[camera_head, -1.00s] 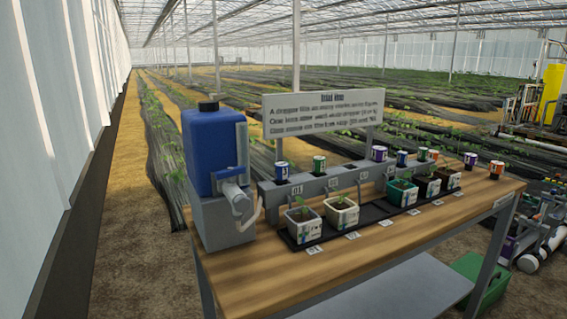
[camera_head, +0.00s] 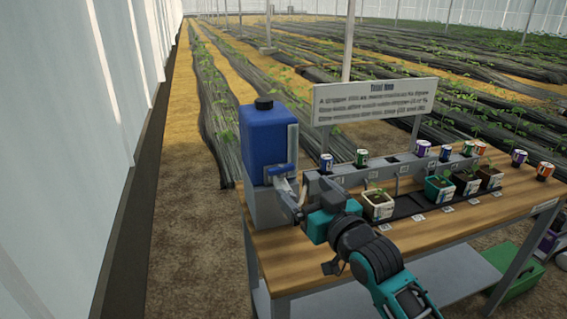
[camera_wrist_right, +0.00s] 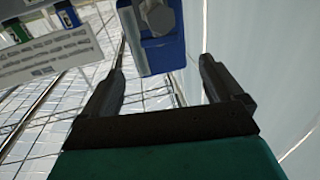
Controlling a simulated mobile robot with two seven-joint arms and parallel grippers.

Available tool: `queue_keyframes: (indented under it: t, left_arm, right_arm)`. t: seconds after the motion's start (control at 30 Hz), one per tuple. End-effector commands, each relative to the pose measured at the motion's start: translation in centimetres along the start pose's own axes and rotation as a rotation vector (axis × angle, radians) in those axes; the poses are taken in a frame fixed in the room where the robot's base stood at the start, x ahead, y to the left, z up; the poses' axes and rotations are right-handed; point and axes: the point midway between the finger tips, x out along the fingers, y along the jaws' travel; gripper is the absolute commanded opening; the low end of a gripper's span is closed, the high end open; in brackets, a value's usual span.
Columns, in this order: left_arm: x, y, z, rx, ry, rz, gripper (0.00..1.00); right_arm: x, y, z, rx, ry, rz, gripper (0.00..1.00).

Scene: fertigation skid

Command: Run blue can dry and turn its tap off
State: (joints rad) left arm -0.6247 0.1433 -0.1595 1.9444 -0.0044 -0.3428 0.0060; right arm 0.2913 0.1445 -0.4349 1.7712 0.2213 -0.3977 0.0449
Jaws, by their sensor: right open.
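The blue can (camera_head: 264,142) with a black cap stands upright on a grey block (camera_head: 266,206) at the left end of the bench. Its tap (camera_head: 281,172) is low on the can's front right, partly hidden by my gripper. My right gripper (camera_head: 287,189) is at the tap, fingers apart; I cannot tell whether it touches. In the right wrist view the open fingers (camera_wrist_right: 163,62) have a blue part with a grey knob-like piece (camera_wrist_right: 158,17) ahead and between them. Nothing is held. My left gripper is not in view. The can's liquid level cannot be seen.
Small labelled cans, including a blue-and-white one (camera_head: 326,163), sit along a grey rail. Potted seedlings (camera_head: 377,204) stand in a black tray on the wooden bench (camera_head: 352,252). A sign (camera_head: 374,101) rises behind. A green crate (camera_head: 515,275) is below right.

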Motion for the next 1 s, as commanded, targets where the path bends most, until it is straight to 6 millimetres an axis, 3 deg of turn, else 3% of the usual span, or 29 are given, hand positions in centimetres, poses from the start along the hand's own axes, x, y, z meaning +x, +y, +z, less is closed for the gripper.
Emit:
queue_keyframes:
  t: [0.3,0.6,1.0]
  left_arm:
    - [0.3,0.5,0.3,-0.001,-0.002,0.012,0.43]
    - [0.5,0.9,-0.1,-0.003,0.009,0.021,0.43]
    - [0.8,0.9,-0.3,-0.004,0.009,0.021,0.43]
  right_arm:
    - [5.5,-0.1,0.0,0.000,0.001,0.000,0.94]
    - [9.6,0.0,0.0,0.000,0.002,0.000,0.94]
    - [11.3,0.0,0.0,0.000,0.001,0.000,0.94]
